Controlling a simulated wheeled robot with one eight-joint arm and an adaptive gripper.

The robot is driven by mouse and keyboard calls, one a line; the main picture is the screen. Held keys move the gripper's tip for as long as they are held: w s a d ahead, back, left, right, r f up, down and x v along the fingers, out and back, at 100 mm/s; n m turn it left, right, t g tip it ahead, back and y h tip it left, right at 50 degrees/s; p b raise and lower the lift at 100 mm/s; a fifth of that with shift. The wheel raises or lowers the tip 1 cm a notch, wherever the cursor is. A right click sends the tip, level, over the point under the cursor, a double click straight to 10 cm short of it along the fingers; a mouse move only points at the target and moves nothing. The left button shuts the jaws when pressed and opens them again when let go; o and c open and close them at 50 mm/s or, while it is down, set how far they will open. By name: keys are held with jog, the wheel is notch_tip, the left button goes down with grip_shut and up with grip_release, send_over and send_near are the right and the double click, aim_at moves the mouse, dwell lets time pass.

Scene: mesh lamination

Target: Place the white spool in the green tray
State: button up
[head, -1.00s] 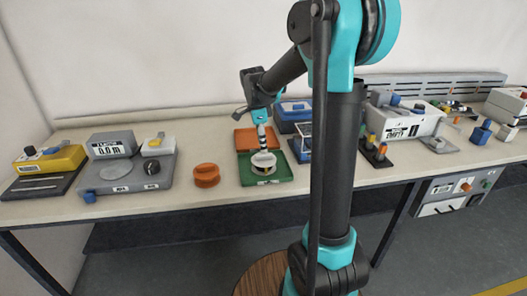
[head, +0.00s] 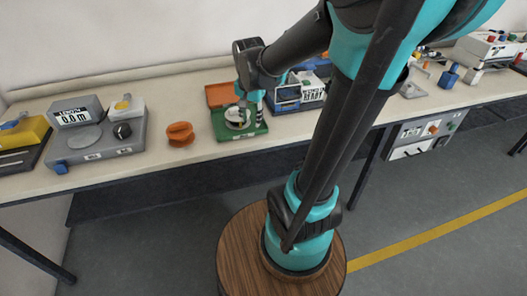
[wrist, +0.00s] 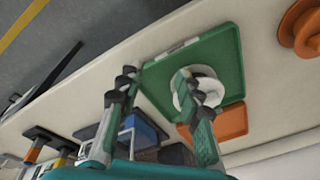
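The white spool (head: 236,115) rests flat in the green tray (head: 226,133) on the bench. In the wrist view the white spool (wrist: 207,78) is partly hidden behind one finger, inside the rim of the green tray (wrist: 222,42). My gripper (wrist: 155,76) is open, with its two fingers well apart and nothing between them. One finger overlaps the spool in this view; I cannot tell whether it touches. In the head view my gripper (head: 251,112) is low over the tray, at the spool's right side.
An orange tray (head: 219,95) adjoins the green one behind. An orange spool (head: 180,134) stands on the bench to the left, by a grey device with a display (head: 84,128). A blue device (head: 290,97) stands close on the right. Bare bench lies around the orange spool.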

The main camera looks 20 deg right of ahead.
jog(key=s+d+f+n+t, duration=0.1)
jog(key=s+f+n, duration=0.7)
jog(key=s, duration=0.3)
jog(key=shift+s+d+f+t, duration=0.15)
jog(key=shift+s+d+t, duration=0.15)
jog(key=shift+t, duration=0.1)
dwell(0.3)
